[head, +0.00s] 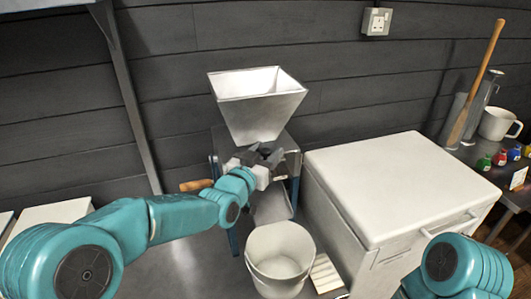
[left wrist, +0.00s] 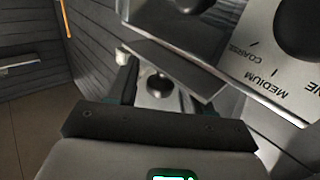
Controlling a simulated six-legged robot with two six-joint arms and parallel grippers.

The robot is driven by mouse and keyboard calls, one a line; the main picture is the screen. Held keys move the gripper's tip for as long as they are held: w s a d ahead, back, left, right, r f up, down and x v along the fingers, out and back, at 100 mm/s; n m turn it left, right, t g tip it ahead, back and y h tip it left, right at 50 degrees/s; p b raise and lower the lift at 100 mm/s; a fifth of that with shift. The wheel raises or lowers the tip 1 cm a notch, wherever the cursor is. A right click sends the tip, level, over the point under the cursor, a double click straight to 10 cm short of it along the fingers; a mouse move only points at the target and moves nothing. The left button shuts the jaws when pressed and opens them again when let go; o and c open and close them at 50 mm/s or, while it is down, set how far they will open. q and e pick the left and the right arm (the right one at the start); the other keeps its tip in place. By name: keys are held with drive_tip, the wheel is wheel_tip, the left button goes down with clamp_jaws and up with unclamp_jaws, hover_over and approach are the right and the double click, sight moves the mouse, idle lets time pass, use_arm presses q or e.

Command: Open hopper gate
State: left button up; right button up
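The grain mill carries a pale metal hopper (head: 262,112) against the back wall in the head view. My left gripper (head: 262,155) is at the mill's front, just below the hopper. In the left wrist view a round metallic knob (left wrist: 159,85) on a pale plate shows between the dark fingers of my left gripper (left wrist: 158,92). The fingers stand apart and look open; I cannot tell whether they touch the knob. The gate itself is largely hidden behind the gripper in the head view. My right gripper is out of view; only part of my right arm shows.
A white bucket (head: 280,258) stands below the mill's chute (head: 271,207). A wooden crank handle (head: 196,185) sticks out left. A white chest (head: 395,190) stands close right. A dark dial (left wrist: 302,28) marked COARSE and MEDIUM is near the left gripper. A jug (head: 496,123) is far right.

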use_arm(q)
clamp_jaws()
drive_tip(key=shift+s+d+f+b, duration=0.1)
drive_tip(key=shift+s+f+b, duration=0.1)
drive_tip(key=shift+b, duration=0.2)
drive_tip(key=s+b, duration=0.1)
drive_tip(key=s+d+b, duration=0.1)
drive_tip(key=s, duration=0.1)
drive_tip(key=shift+s+r, duration=0.15)
drive_tip(key=shift+r, duration=0.05)
drive_tip(key=shift+o, duration=1)
unclamp_jaws()
